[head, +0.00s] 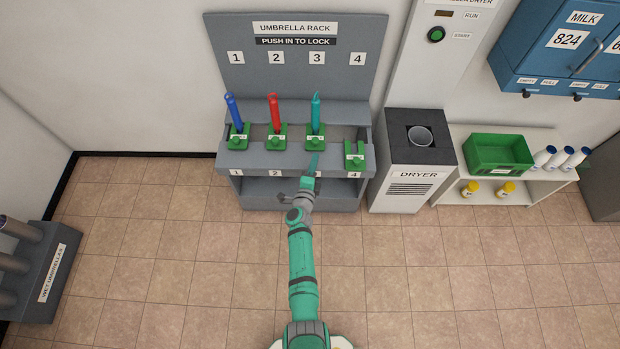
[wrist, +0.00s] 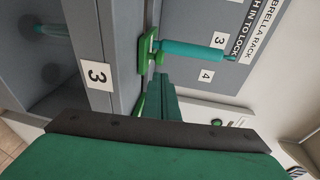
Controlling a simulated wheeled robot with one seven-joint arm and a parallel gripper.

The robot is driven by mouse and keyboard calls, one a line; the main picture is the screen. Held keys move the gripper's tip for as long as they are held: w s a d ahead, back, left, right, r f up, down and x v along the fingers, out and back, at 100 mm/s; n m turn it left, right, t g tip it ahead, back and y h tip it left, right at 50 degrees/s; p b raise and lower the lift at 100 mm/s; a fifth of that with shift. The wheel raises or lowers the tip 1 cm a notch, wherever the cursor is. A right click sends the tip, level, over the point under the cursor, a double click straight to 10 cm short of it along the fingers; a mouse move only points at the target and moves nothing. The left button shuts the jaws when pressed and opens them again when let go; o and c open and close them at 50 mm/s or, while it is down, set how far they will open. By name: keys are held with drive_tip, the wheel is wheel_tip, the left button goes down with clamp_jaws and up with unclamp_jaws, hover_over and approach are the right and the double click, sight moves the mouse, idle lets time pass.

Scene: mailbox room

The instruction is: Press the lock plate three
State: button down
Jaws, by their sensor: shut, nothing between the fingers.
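The grey umbrella rack (head: 230,60) has numbered slots, each with a green lock plate. Lock plate three (head: 314,143) is at the foot of the teal umbrella (head: 316,112), which stands upright in slot three. In the wrist view, lock plate three (wrist: 146,52) sits on the ledge edge, with the teal umbrella (wrist: 190,50) beside it. My gripper (head: 315,158) is shut and empty, just in front of and below plate three in the head view. In the wrist view the shut fingers (wrist: 158,82) point toward the plate; I cannot tell whether they touch it.
A blue umbrella (head: 233,110) and a red umbrella (head: 274,112) stand in slots one and two. The green holder at slot four (head: 354,154) is empty. A dryer (head: 407,185) stands close to the rack's right. The tiled floor in front is clear.

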drive_tip(key=v, duration=0.7)
drive_tip(key=shift+s, duration=0.45)
drive_tip(key=shift+d+r, duration=0.1)
drive_tip(key=shift+d, duration=0.2)
drive_tip(key=shift+s, duration=0.1)
